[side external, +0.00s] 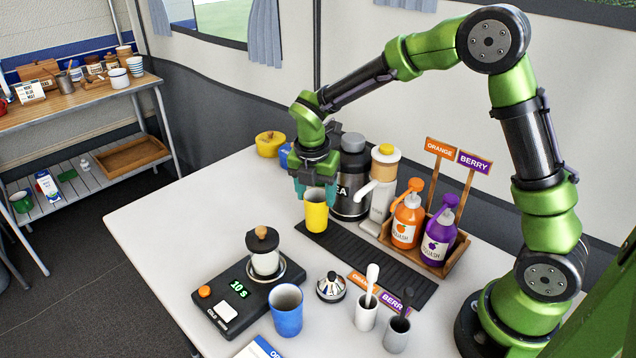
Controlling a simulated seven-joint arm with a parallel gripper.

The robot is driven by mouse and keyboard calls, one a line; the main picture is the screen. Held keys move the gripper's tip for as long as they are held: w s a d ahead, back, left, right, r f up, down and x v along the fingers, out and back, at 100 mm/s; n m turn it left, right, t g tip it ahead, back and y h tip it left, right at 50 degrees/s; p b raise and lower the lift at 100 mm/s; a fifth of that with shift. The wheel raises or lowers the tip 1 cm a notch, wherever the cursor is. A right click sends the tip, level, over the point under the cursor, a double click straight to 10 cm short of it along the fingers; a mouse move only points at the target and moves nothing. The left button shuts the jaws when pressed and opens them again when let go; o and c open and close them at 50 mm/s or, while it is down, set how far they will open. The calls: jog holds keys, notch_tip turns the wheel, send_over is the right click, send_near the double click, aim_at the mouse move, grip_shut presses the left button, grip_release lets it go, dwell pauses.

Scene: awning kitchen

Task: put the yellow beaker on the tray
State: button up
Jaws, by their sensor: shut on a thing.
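The yellow beaker (316,214) is upright under my gripper (315,188). My gripper points down and its teal fingers are shut on the beaker's upper part. A long black ribbed tray (385,268) lies on the white table, and the beaker is at its far left end. I cannot tell whether the beaker's base touches the tray or hangs just above it.
A dark tea urn (352,180) and a white pump dispenser (383,180) stand close right of the beaker. Squash bottles (407,222) stand in a wooden rack. A black scale (235,297), a blue beaker (286,312) and spoon cups (366,312) are nearer. A wooden tray (130,157) lies on the left shelf.

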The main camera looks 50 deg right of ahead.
jog(key=shift+d+f, duration=0.3)
jog(key=shift+d, duration=0.25)
jog(key=shift+f, duration=0.3)
jog(key=shift+f, duration=0.2)
jog(key=o, duration=1.3)
jog(key=shift+r, duration=0.15)
